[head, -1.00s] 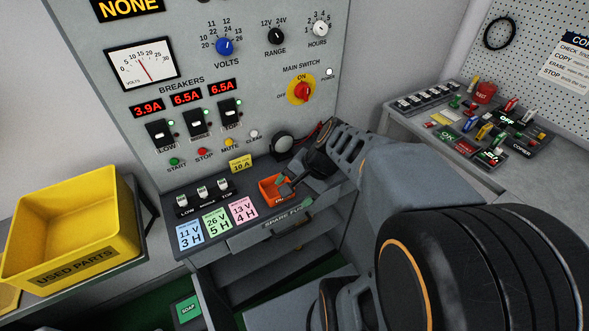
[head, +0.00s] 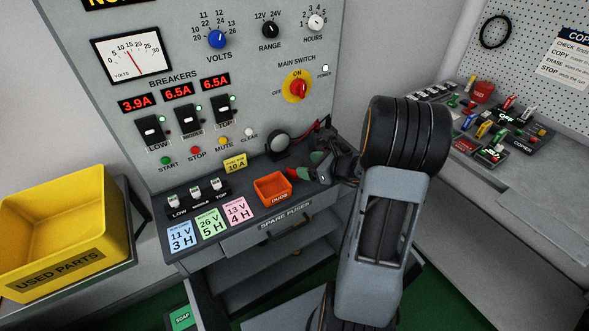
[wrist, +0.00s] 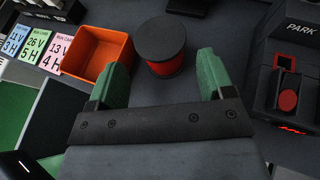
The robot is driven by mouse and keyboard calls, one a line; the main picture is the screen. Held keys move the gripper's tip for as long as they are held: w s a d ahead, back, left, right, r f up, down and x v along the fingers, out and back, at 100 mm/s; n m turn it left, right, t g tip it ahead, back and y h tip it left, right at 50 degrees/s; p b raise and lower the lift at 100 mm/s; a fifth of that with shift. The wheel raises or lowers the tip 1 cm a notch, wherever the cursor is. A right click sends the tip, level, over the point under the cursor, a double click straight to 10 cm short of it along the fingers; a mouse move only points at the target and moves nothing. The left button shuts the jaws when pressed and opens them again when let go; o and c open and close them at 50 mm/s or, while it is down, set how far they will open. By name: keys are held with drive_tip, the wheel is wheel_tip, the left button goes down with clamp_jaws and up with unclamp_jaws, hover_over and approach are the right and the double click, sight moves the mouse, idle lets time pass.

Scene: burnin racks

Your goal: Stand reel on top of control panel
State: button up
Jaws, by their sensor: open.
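The reel (wrist: 160,45), a short cylinder with a dark round top and red below it, stands upright on the dark counter in the wrist view. It lies ahead of the gap between my green fingertips. My gripper (wrist: 164,66) is open, with nothing gripped. In the head view my gripper (head: 314,168) is low over the counter, right of the orange bin. A bit of red beside it there may be the reel, mostly hidden. A large grey panel (head: 190,75) with dials and breakers rises behind the counter. A sloped copier board (head: 500,125) with switches is at the right.
The orange DUDS bin (head: 273,188) stands just left of my gripper; it also shows in the wrist view (wrist: 97,50). A PARK device (wrist: 288,90) is close on the right. Coloured cards lie at the counter's left. A yellow bin (head: 70,235) is far left.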

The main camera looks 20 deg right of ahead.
sight(291, 160)
drive_tip(key=shift+p+x, duration=0.4)
drive_tip(key=shift+x, duration=2.85)
drive_tip(key=shift+c, duration=0.4)
drive_tip(key=c, duration=0.8)
drive_tip(key=shift+r, duration=0.6)
drive_tip(key=s+r, duration=1.1)
drive_tip(key=s, duration=0.3)
drive_tip(key=shift+a+r, duration=0.25)
drive_tip(key=shift+r, duration=0.15)
